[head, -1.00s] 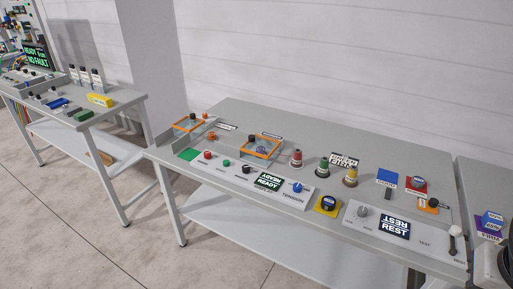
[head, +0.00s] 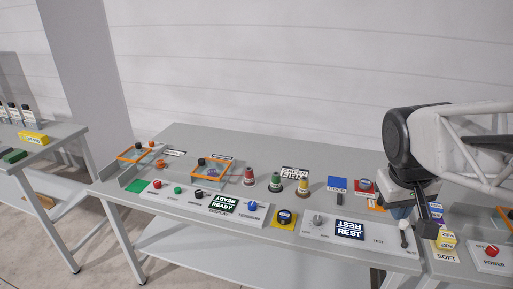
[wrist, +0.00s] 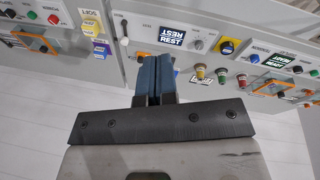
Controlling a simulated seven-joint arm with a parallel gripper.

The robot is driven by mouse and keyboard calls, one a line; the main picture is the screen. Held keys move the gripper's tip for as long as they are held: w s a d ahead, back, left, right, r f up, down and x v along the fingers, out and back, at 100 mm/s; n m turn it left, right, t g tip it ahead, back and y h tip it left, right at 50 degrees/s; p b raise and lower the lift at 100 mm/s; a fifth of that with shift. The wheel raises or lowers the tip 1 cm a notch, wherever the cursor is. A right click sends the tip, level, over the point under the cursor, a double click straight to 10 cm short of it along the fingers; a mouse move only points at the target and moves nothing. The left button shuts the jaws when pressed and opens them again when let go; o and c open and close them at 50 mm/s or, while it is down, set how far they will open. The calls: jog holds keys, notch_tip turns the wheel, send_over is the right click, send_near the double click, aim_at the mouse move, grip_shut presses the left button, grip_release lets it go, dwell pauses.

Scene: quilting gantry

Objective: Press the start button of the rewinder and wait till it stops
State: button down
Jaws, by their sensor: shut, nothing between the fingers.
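The rewinder's front panel lies along the near left of the middle table. It carries a red button (head: 157,184), a green button (head: 178,190), a black knob (head: 198,193), a display reading READY (head: 223,204) and a blue tension knob (head: 252,206). The small labels by the buttons are too blurred to read. My gripper (head: 432,226) hangs over the right end of this table, far right of the panel. In the wrist view its blue-grey fingers (wrist: 152,78) are together and empty. The green button shows there too, at the right (wrist: 297,69).
A second panel with a REST display (head: 349,229) and a white-tipped lever (head: 404,226) lies between my gripper and the rewinder panel. Several thread spools (head: 275,182) stand behind. Orange-framed clear covers (head: 210,169) are at the left. A yellow SOFT block (head: 446,240) is close below my gripper.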

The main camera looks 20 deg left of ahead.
jog(key=w+a+f+n+t+h, duration=0.15)
jog(key=w+a+n, duration=0.35)
jog(key=w+a, duration=0.85)
jog(key=w+a+f+n+h, duration=0.15)
jog(key=w+a+n, duration=0.25)
jog(key=w+a, duration=0.95)
jog(key=n+t, duration=0.5)
jog(key=n, duration=0.5)
send_over(178, 189)
notch_tip(178, 189, down, 17)
jog(key=shift+s+a+f+g+y, duration=0.1)
jog(key=shift+s+f+g+y, duration=0.05)
jog(key=shift+g+y, duration=0.15)
jog(key=shift+f, duration=0.1)
jog(key=shift+f, duration=4.3)
jog(key=shift+f, duration=0.45)
